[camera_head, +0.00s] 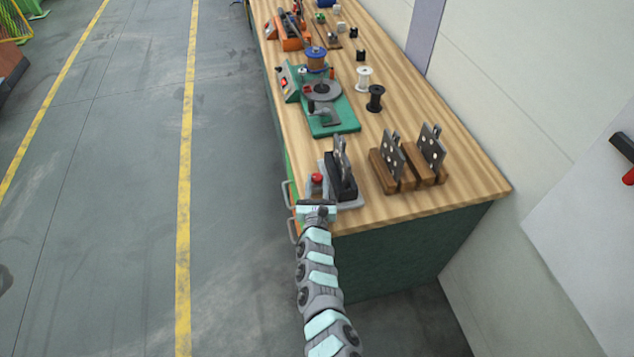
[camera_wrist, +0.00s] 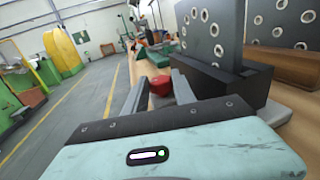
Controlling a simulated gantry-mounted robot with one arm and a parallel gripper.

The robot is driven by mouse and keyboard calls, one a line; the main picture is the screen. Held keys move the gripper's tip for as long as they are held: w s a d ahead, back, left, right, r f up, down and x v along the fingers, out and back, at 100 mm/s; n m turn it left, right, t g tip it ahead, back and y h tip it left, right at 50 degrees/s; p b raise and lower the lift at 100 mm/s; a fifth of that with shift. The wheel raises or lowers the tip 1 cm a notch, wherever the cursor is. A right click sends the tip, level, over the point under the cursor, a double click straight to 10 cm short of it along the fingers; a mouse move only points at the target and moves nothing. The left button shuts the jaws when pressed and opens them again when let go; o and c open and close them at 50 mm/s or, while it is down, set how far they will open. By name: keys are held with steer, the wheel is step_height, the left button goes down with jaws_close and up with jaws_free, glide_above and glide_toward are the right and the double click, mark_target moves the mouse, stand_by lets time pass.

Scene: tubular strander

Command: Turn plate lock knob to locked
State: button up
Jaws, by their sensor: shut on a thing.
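The plate lock knob is a red knob (camera_wrist: 161,86) on the grey base of a black plate holder (camera_wrist: 230,84). A dark grey plate with round holes (camera_wrist: 212,32) stands upright in the holder. In the head view the red knob (camera_head: 317,178) sits on the left of the holder (camera_head: 341,182), near the bench's front end. My gripper (camera_wrist: 158,90) has its two grey fingers on either side of the knob and is shut on it. The knob's underside and any lock marking are hidden. In the head view my wrist hides the fingertips.
Wooden racks (camera_head: 400,178) with more holed plates stand right of the holder. A green machine with a spool (camera_head: 330,112) stands farther along the bench. Black and white spools (camera_head: 375,98) stand beside it. Drawer handles (camera_head: 287,195) stick out at the bench's left side. The floor aisle (camera_head: 225,200) is clear.

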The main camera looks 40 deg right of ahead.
jaws_close()
